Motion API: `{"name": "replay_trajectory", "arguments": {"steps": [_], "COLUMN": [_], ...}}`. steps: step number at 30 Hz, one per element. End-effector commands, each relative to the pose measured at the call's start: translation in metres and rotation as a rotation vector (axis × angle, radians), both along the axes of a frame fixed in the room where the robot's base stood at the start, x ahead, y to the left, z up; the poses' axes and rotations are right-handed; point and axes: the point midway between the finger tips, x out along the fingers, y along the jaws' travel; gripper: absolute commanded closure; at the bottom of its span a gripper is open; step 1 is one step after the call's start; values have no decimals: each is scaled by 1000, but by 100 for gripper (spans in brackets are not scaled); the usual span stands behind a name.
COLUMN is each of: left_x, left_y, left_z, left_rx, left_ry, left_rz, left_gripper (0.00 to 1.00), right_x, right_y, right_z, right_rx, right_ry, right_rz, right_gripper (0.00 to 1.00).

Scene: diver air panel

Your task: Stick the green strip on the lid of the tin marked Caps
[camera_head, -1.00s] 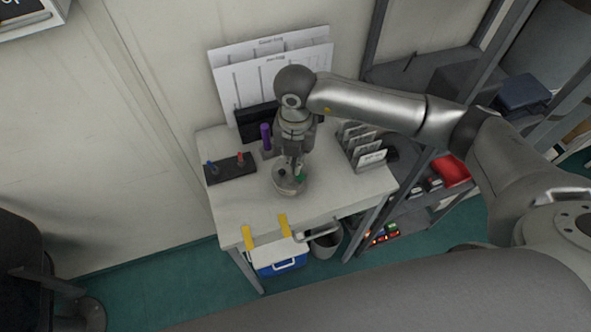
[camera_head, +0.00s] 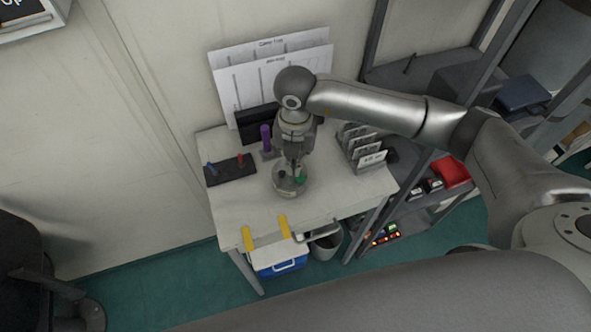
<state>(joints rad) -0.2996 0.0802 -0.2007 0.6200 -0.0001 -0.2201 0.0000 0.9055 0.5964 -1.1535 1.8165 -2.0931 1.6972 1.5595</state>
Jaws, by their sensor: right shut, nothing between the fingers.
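A round grey tin (camera_head: 288,186) stands on the white table, below my right gripper. A small green strip (camera_head: 300,175) shows at the top of the tin, just right of the fingers; whether it lies flat on the lid I cannot tell. A dark knob or spot shows on the lid left of the fingers. No marking on the tin can be read. My right gripper (camera_head: 292,168) points down at the lid, shut, with nothing seen between its fingers. My left gripper is not in view.
Left of the tin is a dark block (camera_head: 230,169) with red and blue pegs. A purple cylinder (camera_head: 266,137) stands behind. A card rack (camera_head: 362,150) is at the right. Two yellow strips (camera_head: 285,226) lie at the front edge. The table front is otherwise clear.

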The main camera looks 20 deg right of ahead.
Motion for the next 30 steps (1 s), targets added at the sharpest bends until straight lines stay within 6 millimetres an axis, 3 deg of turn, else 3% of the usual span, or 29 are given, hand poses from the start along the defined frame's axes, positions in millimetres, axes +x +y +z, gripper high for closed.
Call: {"name": "replay_trajectory", "arguments": {"steps": [30], "left_x": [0], "left_y": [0], "left_z": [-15], "left_rx": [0], "left_ry": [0], "left_rz": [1], "left_gripper": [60], "right_x": [0], "right_y": [0], "right_z": [-17], "right_rx": [0], "right_ry": [0], "right_rz": [0], "right_gripper": [100]}}
